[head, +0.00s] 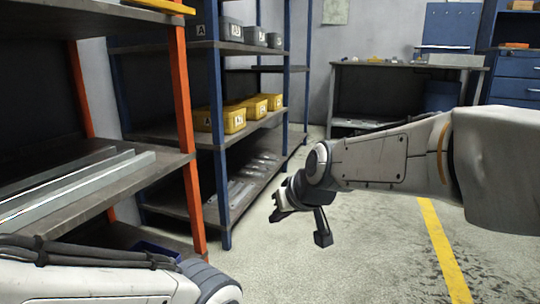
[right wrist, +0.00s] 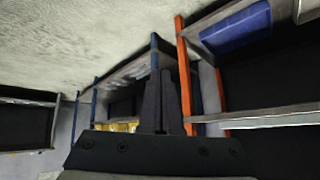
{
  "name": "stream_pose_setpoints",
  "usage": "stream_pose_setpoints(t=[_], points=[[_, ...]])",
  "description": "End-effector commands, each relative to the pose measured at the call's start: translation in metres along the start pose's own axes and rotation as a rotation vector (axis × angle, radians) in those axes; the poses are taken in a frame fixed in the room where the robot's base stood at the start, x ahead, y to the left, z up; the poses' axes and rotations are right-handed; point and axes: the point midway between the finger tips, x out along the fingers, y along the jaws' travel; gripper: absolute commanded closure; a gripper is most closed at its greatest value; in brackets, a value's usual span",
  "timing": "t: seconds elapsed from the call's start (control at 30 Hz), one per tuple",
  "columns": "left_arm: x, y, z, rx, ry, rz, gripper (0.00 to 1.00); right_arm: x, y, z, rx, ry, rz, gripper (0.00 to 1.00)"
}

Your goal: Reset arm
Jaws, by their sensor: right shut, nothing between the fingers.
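My right arm reaches in from the right in the head view. Its gripper (head: 277,212) hangs over open floor in front of the blue-posted shelf, apart from everything. In the right wrist view its two dark fingers (right wrist: 162,98) lie together with nothing between them. Part of my left arm shows at the bottom left of the head view, but its gripper is out of the frame. Long galvanized metal pieces (head: 85,180) lie on the orange-posted shelf (head: 165,166) at the left.
The blue-posted rack (head: 223,140) holds yellow bins (head: 233,121), grey bins (head: 231,30) and grey metal parts low down. A workbench (head: 400,68) stands at the back. A blue bin (right wrist: 235,28) sits on a shelf in the right wrist view. The floor around the yellow line (head: 443,250) is clear.

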Motion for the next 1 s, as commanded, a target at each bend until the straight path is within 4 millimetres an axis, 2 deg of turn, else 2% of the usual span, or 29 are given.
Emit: stream_pose_setpoints(t=[0.03, 0.1, 0.2, 0.4, 0.57, 0.6, 0.63, 0.87, 1.0], points=[[0.000, 0.000, 0.000, 0.000, 0.000, 0.000, 1.00, 0.009, 0.025, 0.032, 0.041, -0.061, 0.045, 1.00], [0.000, 0.000, 0.000, 0.000, 0.000, 0.000, 1.00, 0.017, 0.051, 0.072, 0.089, -0.132, 0.098, 1.00], [0.000, 0.000, 0.000, 0.000, 0.000, 0.000, 1.00, 0.021, 0.078, 0.124, 0.148, -0.221, 0.154, 1.00], [0.000, 0.000, 0.000, 0.000, 0.000, 0.000, 1.00, 0.017, 0.107, 0.206, 0.240, -0.357, 0.228, 1.00], [0.000, 0.000, 0.000, 0.000, 0.000, 0.000, 1.00, 0.006, 0.118, 0.265, 0.305, -0.453, 0.268, 1.00], [-0.005, 0.000, 0.000, 0.000, -0.001, 0.000, 1.00, 0.000, 0.117, 0.271, 0.312, -0.468, 0.273, 1.00], [-0.018, 0.001, -0.001, 0.000, -0.001, 0.000, 1.00, -0.009, 0.110, 0.256, 0.291, -0.463, 0.261, 1.00], [-0.064, 0.005, -0.004, 0.000, 0.000, 0.000, 1.00, -0.049, 0.069, 0.221, 0.202, -0.495, 0.201, 1.00], [-0.100, 0.007, -0.005, 0.000, 0.000, 0.000, 1.00, -0.083, 0.038, 0.198, 0.132, -0.522, 0.157, 1.00]])
